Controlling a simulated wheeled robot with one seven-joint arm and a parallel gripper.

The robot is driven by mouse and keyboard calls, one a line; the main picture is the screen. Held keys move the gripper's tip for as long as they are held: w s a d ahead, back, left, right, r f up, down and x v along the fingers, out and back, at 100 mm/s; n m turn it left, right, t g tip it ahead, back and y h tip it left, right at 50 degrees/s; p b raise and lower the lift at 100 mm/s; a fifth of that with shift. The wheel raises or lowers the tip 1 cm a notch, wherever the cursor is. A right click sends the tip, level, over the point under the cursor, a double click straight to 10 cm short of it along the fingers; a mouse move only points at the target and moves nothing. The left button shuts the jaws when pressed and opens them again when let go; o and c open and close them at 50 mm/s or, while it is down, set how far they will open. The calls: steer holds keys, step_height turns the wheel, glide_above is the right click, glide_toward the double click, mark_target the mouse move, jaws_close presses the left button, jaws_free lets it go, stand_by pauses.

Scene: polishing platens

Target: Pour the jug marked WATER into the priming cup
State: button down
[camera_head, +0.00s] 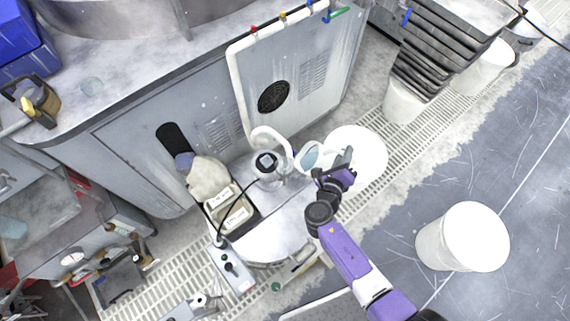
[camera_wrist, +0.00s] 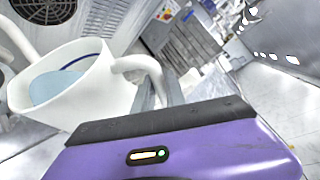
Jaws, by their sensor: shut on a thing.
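My gripper (camera_head: 338,168) is shut on the handle of a white jug (camera_head: 301,163), at the jug's right side. In the wrist view the jug (camera_wrist: 88,108) shows its open mouth, with pale blue liquid inside, and its handle lies at the fingers (camera_wrist: 160,92). No marking on the jug can be read. The jug is held beside a pale round vessel with a black-centred top (camera_head: 267,165), on the grey stand. I cannot tell whether this vessel is the priming cup, or how far the jug is tilted.
White buckets (camera_head: 365,150) (camera_head: 432,245) stand to the right. A grey machine cabinet (camera_head: 130,145) fills the back left.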

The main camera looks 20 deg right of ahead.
mark_target(340, 150)
steer(key=shift+w+a+r+n+h, duration=0.25)
steer(key=shift+a+r+n, duration=0.15)
steer(key=shift+r, duration=0.25)
steer(key=shift+w+a+r+n+h, duration=0.2)
steer(key=shift+a+r+n, duration=0.15)
steer(key=shift+r, duration=0.3)
stand_by(4.7)
